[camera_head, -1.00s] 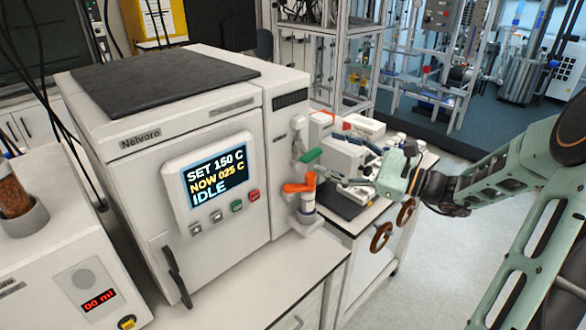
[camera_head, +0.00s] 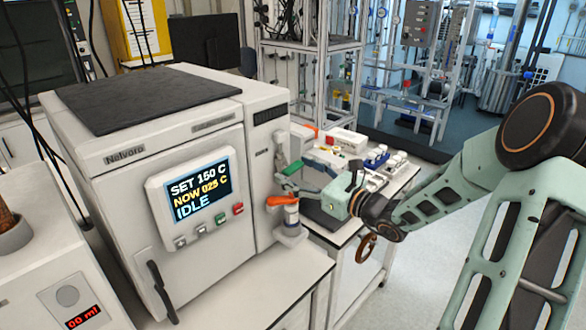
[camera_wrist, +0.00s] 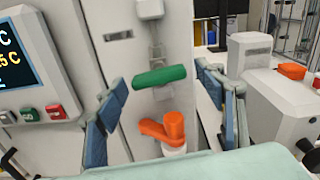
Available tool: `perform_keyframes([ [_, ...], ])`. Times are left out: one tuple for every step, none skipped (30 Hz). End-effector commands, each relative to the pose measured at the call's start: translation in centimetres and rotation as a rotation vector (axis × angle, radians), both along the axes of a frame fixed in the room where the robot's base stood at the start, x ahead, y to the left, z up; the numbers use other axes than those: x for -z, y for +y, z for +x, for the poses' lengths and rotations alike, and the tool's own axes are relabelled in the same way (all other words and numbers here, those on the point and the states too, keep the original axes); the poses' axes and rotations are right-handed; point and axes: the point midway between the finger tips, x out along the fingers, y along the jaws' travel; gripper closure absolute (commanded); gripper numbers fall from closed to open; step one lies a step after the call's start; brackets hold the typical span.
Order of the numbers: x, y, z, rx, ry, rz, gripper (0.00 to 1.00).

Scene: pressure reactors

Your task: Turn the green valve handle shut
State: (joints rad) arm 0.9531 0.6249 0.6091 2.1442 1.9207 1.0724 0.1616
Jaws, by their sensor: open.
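The green valve handle (camera_wrist: 159,77) is a short bar on the right side panel of the reactor cabinet (camera_head: 178,160). It lies nearly level in the wrist view, and it also shows in the head view (camera_head: 292,167). An orange handle (camera_wrist: 163,130) sits just below it; it also shows in the head view (camera_head: 283,200). My gripper (camera_wrist: 165,108) is open, with its blue-padded fingers spread left and right of both handles in the picture. I see no clear contact with the green handle. In the head view my gripper partly hides the valve area.
The cabinet's display reads SET 150 C, NOW 025 C, IDLE. A side table (camera_head: 335,229) with boxes and small bottles stands to the right. A white device (camera_wrist: 275,100) is close to the right finger in the wrist view.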

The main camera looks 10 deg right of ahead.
Motion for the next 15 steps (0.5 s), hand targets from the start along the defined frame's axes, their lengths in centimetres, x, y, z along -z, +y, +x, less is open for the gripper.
perform_keyframes([
  [-0.03, 0.3, 0.42, 0.0, 0.001, 0.001, 0.36],
  [-0.03, 0.43, 0.6, 0.0, 0.001, 0.001, 0.36],
  [-0.03, 0.6, 0.78, 0.0, 0.0, 0.0, 0.36],
  [-0.04, 0.68, 0.88, 0.0, 0.0, 0.0, 0.36],
  [-0.02, 0.74, 0.95, -0.001, 0.0, 0.0, 0.36],
  [-0.02, 0.79, 1.01, -0.001, 0.0, -0.001, 0.36],
  [-0.01, 0.8, 1.03, 0.0, -0.001, -0.001, 0.36],
  [-0.01, 0.82, 1.05, 0.0, -0.001, -0.001, 0.36],
  [-0.01, 0.8, 1.05, 0.0, -0.001, -0.001, 0.36],
  [-0.01, 0.8, 1.04, 0.0, -0.001, -0.001, 0.36],
  [0.0, 0.79, 1.05, 0.0, -0.001, -0.001, 0.36],
  [-0.01, 0.78, 1.04, 0.0, -0.001, -0.001, 0.36],
  [0.0, 0.78, 1.04, 0.0, -0.001, -0.001, 0.36],
  [0.0, 0.77, 1.03, 0.0, -0.001, -0.001, 0.4],
  [0.0, 0.77, 1.04, 0.0, -0.001, -0.001, 0.44],
])
